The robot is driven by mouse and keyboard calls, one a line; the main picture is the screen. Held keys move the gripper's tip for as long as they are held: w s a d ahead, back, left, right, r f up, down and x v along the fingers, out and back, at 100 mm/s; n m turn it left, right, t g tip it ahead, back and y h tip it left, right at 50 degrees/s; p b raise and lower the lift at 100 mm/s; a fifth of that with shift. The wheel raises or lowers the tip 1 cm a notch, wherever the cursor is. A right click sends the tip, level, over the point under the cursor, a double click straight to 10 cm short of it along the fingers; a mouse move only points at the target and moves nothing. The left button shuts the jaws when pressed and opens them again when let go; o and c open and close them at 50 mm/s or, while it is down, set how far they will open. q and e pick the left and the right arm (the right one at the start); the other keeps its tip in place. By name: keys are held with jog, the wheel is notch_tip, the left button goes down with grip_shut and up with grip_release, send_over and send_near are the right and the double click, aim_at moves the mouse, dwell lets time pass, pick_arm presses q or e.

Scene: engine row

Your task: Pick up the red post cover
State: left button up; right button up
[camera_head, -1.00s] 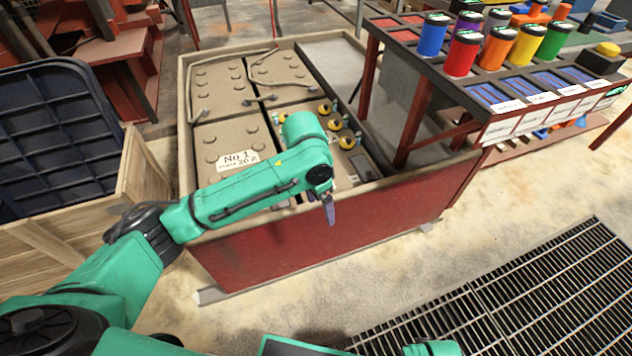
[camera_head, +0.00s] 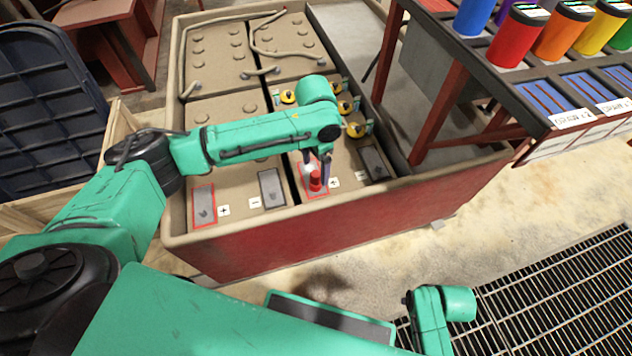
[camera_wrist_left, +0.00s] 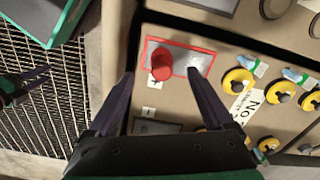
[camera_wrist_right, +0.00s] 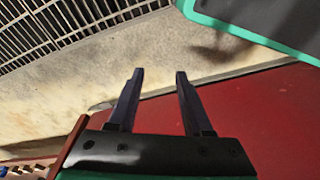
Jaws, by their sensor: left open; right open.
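The red post cover (camera_head: 315,180) is a small red cylinder standing upright on a red-outlined metal plate, near the front edge of the battery box. It also shows in the left wrist view (camera_wrist_left: 161,64). My left gripper (camera_head: 325,166) is just above and beside it, partly overlapping it in the head view. In the left wrist view my open left fingers (camera_wrist_left: 161,74) appear on either side of the cover, with gaps; whether they are down at its height I cannot tell. My right gripper (camera_wrist_right: 160,72) is open and empty near the box's red front wall.
The battery box (camera_head: 350,213) has a raised rim. Its front plates include another red-outlined one (camera_head: 203,205) and a dark one (camera_head: 271,188). Yellow caps (camera_head: 355,130) stand behind the cover. A rack with coloured cylinders (camera_head: 515,38) is at right; a floor grate (camera_head: 560,300) lies in front.

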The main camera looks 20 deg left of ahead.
aim_at(315, 173)
pick_arm(q)
notch_tip(315, 173, down, 5)
jog(key=shift+w+f+b, duration=0.1)
jog(key=shift+w+b, duration=0.05)
jog(key=shift+b, duration=0.9)
grip_shut()
pick_arm(e)
jog(key=r, duration=0.3)
jog(key=a+r, duration=0.1)
jog(key=r, duration=0.1)
jog(key=shift+w+r, duration=0.3)
jog(key=shift+w, duration=0.05)
